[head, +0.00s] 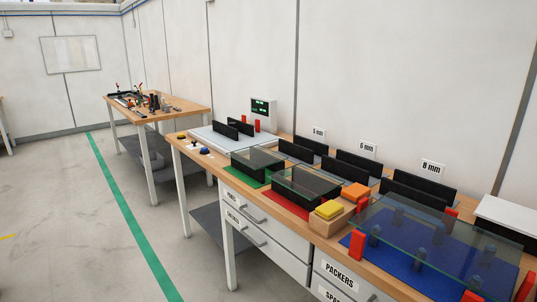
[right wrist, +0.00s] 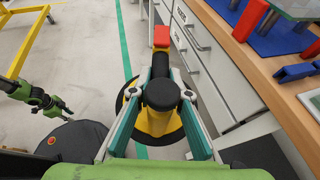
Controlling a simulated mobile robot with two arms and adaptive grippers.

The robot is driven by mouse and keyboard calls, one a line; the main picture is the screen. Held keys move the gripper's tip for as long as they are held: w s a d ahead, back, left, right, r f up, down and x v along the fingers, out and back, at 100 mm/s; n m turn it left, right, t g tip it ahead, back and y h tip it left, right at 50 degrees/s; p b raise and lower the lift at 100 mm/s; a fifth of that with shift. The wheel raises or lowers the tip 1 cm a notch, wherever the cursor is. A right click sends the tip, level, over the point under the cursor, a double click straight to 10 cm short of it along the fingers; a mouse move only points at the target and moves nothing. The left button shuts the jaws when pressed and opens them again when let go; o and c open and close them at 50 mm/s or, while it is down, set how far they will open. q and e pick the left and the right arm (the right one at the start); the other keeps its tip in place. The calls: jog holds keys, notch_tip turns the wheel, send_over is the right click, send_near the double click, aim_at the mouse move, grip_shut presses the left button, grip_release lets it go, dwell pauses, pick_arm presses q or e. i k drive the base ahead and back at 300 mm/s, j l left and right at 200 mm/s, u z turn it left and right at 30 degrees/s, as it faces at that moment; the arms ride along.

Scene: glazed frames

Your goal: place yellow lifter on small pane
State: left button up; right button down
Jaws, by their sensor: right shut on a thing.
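My right gripper (right wrist: 163,145) is shut on the yellow lifter (right wrist: 152,122), with its fingers on either side of the black knob. The lifter has a yellow body, a black round cup and a red end. It is over the floor beside the bench, apart from any pane. The pane that looks smallest (head: 257,157) lies above a green mat at the bench's left part. Neither gripper shows in the head view. A green and black arm part, seemingly my left arm (right wrist: 40,98), shows in the right wrist view; its jaws are unclear.
A middle-sized pane (head: 306,181) lies over a red mat, and a large pane (head: 430,235) over a blue mat with red corner posts. Black upright racks (head: 355,165) line the back. A wooden block with a yellow top (head: 328,210) stands at the front. The left floor is clear.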

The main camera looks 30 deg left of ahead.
aim_at(257, 156)
jog(key=i+j, duration=0.1)
jog(key=j, duration=0.3)
jog(key=i+j, duration=0.1)
jog(key=j, duration=0.25)
jog(key=i+j, duration=0.1)
jog(key=j, duration=0.3)
jog(key=i+j, duration=0.1)
jog(key=j, duration=0.3)
jog(key=i+j, duration=0.15)
jog(key=j, duration=0.2)
jog(key=i+j, duration=0.15)
jog(key=j, duration=0.2)
jog(key=i+j, duration=0.1)
jog(key=j, duration=0.25)
jog(key=i+j, duration=0.15)
jog(key=j, duration=0.25)
